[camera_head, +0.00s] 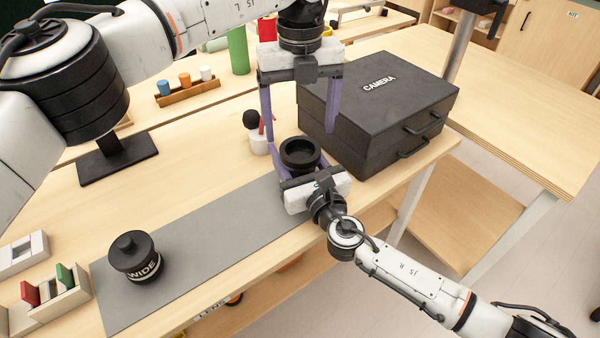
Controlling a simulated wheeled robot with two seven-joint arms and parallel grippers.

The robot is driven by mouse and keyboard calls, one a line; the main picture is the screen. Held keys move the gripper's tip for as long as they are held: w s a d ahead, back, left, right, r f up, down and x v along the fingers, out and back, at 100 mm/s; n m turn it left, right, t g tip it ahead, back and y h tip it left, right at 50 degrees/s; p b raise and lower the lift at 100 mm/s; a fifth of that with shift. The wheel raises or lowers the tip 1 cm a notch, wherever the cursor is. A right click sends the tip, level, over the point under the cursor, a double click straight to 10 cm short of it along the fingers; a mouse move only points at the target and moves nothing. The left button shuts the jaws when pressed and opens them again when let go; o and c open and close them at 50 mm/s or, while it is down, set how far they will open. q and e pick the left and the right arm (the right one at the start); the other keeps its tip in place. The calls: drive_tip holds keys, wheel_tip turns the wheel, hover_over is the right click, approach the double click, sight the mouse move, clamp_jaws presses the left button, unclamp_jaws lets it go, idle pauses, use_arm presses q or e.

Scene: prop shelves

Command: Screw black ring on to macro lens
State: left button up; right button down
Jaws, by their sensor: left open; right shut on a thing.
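A black round piece with a hollow top (300,153) is held between the purple fingers of my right gripper (301,164), at the far end of the grey mat. I cannot tell whether it is the macro lens alone or the lens with the black ring, as its side is mostly hidden and no label shows. My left gripper (301,132) points down from above, open, its purple fingers spread wide above and behind the piece. I see nothing between them. No separate black ring is clearly visible.
A black lens marked WIDE (136,258) stands on the near left part of the grey mat (205,240). A black CAMERA case (385,90) stands close behind and right of the grippers. A small white pot (258,142) is beside the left gripper. The mat's middle is clear.

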sight(301, 156)
use_arm(q)
wheel_tip(301, 156, down, 6)
drive_tip(key=shift+r, duration=0.15)
idle(0.3)
drive_tip(key=c, duration=1.1)
drive_tip(key=m, duration=1)
drive_tip(key=o, duration=1.1)
drive_tip(key=shift+o, duration=0.4)
drive_tip(key=shift+s, duration=0.1)
